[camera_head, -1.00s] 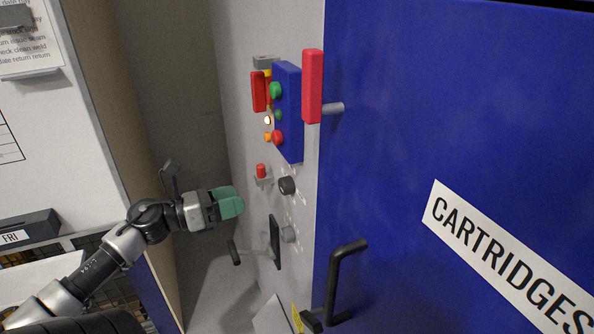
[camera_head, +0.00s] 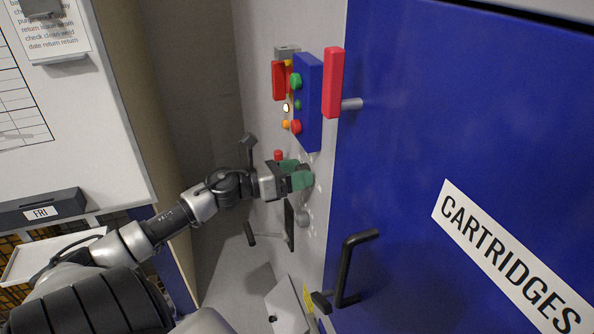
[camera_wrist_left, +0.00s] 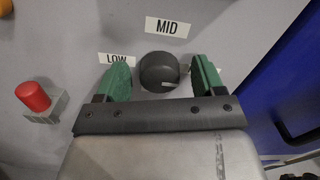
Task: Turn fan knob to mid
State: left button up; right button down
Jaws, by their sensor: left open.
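The fan knob (camera_wrist_left: 158,70) is a dark round knob on the grey panel. In the left wrist view a MID label (camera_wrist_left: 167,27) is above it and a LOW label (camera_wrist_left: 117,58) is at its upper left, partly hidden. A small pale mark shows at the knob's lower right edge. My left gripper (camera_wrist_left: 162,80) is open, its green fingers on either side of the knob, with gaps visible. In the head view the left gripper (camera_head: 297,177) is at the panel and hides most of the knob. My right gripper is not in view.
Above the gripper is a blue box (camera_head: 308,103) with coloured buttons. Below it are another grey knob (camera_head: 303,217) and a lever (camera_head: 249,234). A blue cartridges door (camera_head: 450,130) with a black handle (camera_head: 346,268) is at the right.

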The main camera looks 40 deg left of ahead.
pick_arm(q)
jog(key=shift+c, duration=0.3)
jog(key=c, duration=0.9)
